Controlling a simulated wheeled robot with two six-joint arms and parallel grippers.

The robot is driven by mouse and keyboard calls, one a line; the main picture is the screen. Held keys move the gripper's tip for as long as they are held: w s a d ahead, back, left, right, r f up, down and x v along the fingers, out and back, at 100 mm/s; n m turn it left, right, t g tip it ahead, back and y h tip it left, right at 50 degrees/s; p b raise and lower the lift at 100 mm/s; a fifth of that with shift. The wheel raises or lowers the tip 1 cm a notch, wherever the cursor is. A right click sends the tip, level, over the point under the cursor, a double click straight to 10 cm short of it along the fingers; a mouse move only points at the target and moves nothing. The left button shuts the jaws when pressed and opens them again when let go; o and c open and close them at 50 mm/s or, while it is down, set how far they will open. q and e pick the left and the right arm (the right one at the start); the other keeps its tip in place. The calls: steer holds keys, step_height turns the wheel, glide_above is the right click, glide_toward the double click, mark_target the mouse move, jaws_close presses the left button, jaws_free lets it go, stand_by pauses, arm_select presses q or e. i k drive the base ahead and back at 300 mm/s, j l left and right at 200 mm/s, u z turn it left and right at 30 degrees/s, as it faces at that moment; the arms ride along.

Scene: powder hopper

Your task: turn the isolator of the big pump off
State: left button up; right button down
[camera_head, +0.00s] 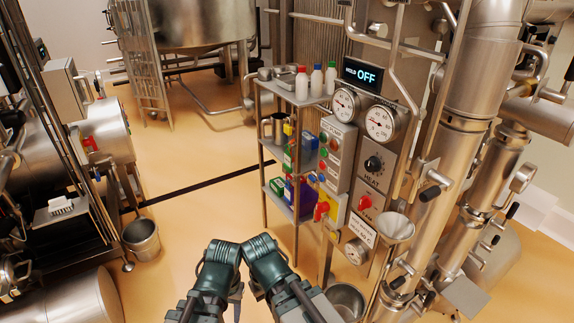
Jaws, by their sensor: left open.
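A red rotary handle on a yellow plate (321,211) is on the side of the control panel, right of centre. Another red handle (365,202) is on the panel front below the HEAT dial. A small red part (90,144) shows on the steel machine at the left. I cannot read which of these belongs to the big pump, or their positions. My left gripper (208,298) is low in the centre foreground, open, well apart from all of them. My right arm (265,262) is beside it; its fingers cannot be made out.
A shelf rack (309,100) with bottles and boxes stands left of the panel. Steel pipes (470,90) and a funnel (395,228) are at the right. A bucket (141,238) stands on the left floor. Open floor (195,205) lies in the middle.

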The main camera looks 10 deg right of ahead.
mark_target(324, 207)
steer(key=i+j+z, duration=0.3)
steer(key=j+z, duration=0.25)
steer(key=i+j+z, duration=0.3)
steer(key=j+z, duration=0.3)
steer(key=k+j, duration=0.05)
